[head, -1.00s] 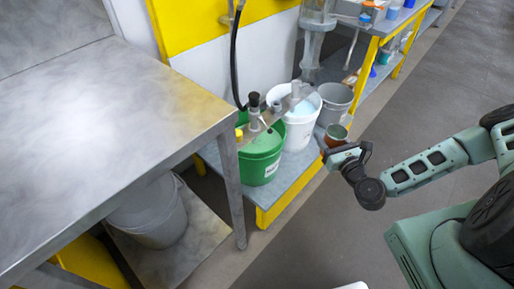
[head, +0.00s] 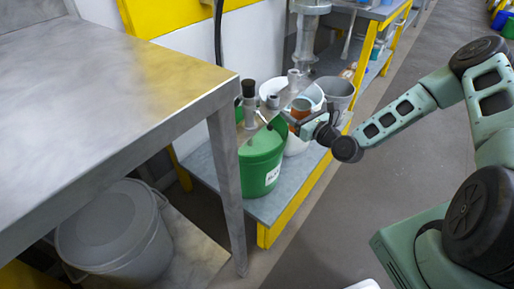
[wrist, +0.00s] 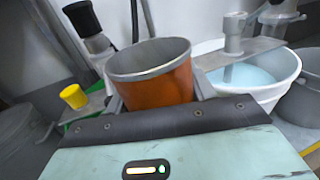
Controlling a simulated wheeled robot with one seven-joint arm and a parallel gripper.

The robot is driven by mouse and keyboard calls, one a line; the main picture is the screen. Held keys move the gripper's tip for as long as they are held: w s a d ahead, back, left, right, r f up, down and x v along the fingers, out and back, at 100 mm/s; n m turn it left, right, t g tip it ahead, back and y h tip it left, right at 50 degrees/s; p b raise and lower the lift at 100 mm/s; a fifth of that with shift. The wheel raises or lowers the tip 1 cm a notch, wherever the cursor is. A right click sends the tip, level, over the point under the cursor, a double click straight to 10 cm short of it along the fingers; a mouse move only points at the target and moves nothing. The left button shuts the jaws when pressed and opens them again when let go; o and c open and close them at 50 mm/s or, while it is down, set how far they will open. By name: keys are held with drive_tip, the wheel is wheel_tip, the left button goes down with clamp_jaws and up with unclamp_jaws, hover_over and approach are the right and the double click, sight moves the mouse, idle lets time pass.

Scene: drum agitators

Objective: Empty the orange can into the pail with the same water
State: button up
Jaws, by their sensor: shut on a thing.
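My gripper (head: 303,121) is shut on the orange can (head: 301,107), which shows close up in the wrist view (wrist: 155,88). The can is roughly upright, slightly tilted in the wrist view; its grey inner wall shows but its contents do not. In the head view it is in front of the white pail (head: 296,146), near the right rim of the green pail (head: 260,172). The white pail's light blue liquid shows in the wrist view (wrist: 243,76). A grey pail (head: 341,91) stands behind to the right; its contents are hidden.
Agitator fittings (head: 249,95) and a metal bar stand over the green and white pails. The pails are on a low yellow-edged shelf (head: 285,205). A metal table (head: 110,90) is at the left, with a lidded grey bucket (head: 115,230) underneath.

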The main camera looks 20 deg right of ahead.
drive_tip(key=shift+w+a+f, duration=0.15)
drive_tip(key=shift+w+a, duration=0.05)
drive_tip(key=shift+w, duration=0.35)
drive_tip(key=a+r+n+p, duration=0.1)
drive_tip(key=n, duration=0.1)
drive_tip(key=a+r+n+g+p, duration=0.1)
drive_tip(key=a+n, duration=0.1)
drive_tip(key=n, duration=0.1)
drive_tip(key=a+r+n+h+p, duration=0.1)
drive_tip(key=n+p, duration=0.1)
drive_tip(key=shift+s+a+r+n, duration=0.2)
drive_tip(key=shift+s+r+n, duration=0.1)
drive_tip(key=shift+s+r, duration=0.1)
idle(0.5)
drive_tip(key=shift+a+f+n, duration=0.1)
drive_tip(key=shift+f+n, duration=0.1)
drive_tip(key=shift+n, duration=0.2)
drive_tip(key=shift+r+n+g+h, duration=0.3)
drive_tip(key=shift+r+n+h, duration=0.1)
drive_tip(key=shift+n, duration=0.3)
idle(0.7)
drive_tip(key=shift+f+n+h, duration=0.3)
drive_tip(key=shift+f+n, duration=0.05)
drive_tip(key=shift+n, duration=0.35)
idle(0.4)
